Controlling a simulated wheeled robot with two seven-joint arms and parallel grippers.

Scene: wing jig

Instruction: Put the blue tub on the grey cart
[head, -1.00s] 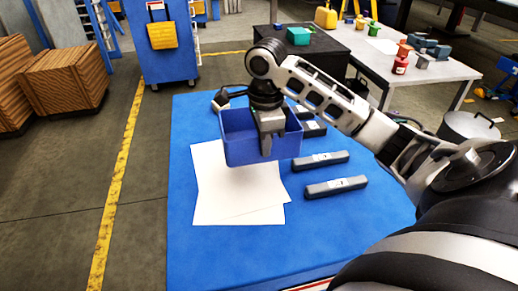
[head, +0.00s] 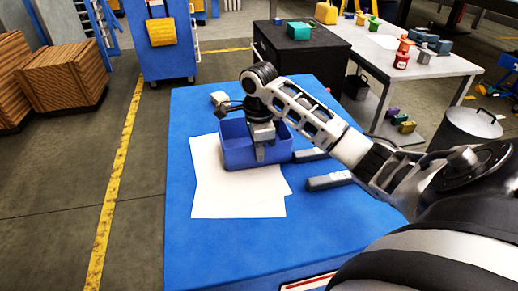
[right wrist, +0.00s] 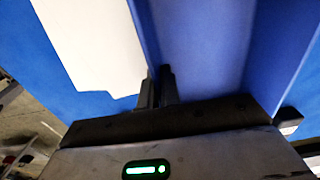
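The blue tub (head: 236,154) is over the paper sheets and the blue tabletop in the head view. My right gripper (head: 259,152) comes down on it from above, with the fingers at its near wall. In the right wrist view the fingers (right wrist: 161,88) are close together on the wall of the tub (right wrist: 205,45). I cannot tell whether the tub's base touches the table. My left gripper is not in view. I cannot make out a grey cart for certain in these frames.
The blue table (head: 200,255) has white paper sheets (head: 235,200) and dark grey bars (head: 330,180) on it. A black cabinet (head: 300,60) and a white table (head: 440,72) with small coloured parts stand behind. The table's front left is clear.

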